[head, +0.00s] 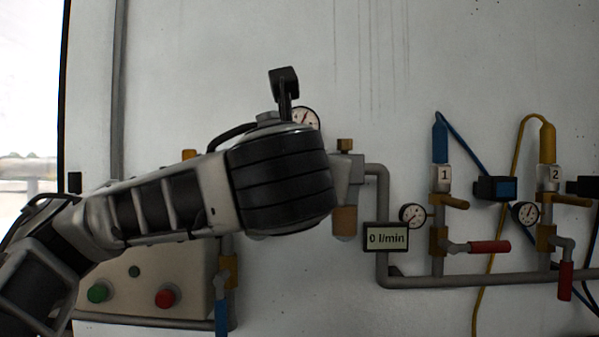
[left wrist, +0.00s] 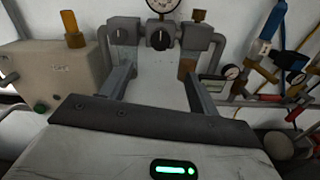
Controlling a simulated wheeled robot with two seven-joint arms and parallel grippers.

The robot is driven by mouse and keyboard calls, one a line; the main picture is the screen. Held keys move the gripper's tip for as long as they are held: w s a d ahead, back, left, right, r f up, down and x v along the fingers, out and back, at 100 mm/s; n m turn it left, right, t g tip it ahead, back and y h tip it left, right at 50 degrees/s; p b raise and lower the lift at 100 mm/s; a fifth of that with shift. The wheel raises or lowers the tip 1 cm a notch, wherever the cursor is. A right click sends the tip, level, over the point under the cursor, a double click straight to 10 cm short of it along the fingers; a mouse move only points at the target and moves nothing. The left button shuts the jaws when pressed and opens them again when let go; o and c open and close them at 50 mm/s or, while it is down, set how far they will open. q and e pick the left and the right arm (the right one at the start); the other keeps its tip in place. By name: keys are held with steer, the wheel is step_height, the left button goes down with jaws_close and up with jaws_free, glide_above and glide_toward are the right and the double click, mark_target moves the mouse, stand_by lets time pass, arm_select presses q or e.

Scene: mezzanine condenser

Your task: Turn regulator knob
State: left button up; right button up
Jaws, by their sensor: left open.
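In the left wrist view, a grey regulator block carries a dark round knob (left wrist: 160,39) with a light mark on its face. A round gauge (left wrist: 162,7) sits just above it. The fingertips appear apart from the knob. In the head view my left arm hides the knob and fingers; only part of the gauge (head: 306,117) shows. My right gripper is not in view.
A display reading 0 l/min (head: 386,237) hangs on grey pipework to the right. Farther right are valves with red handles (head: 489,247), small gauges and hoses. A control box with green (head: 98,292) and red (head: 166,297) buttons is at lower left.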

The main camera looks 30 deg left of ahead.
arm_select(q)
steer(key=p+x, duration=0.4)
steer(key=x, duration=1.1)
steer(key=shift+w+a, duration=0.15)
steer(key=shift+w, duration=0.25)
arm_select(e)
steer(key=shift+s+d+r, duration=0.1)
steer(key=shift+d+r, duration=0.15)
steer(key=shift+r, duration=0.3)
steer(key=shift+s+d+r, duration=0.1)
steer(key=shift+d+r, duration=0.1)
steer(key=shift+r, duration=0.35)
arm_select(q)
steer(key=c, duration=1)
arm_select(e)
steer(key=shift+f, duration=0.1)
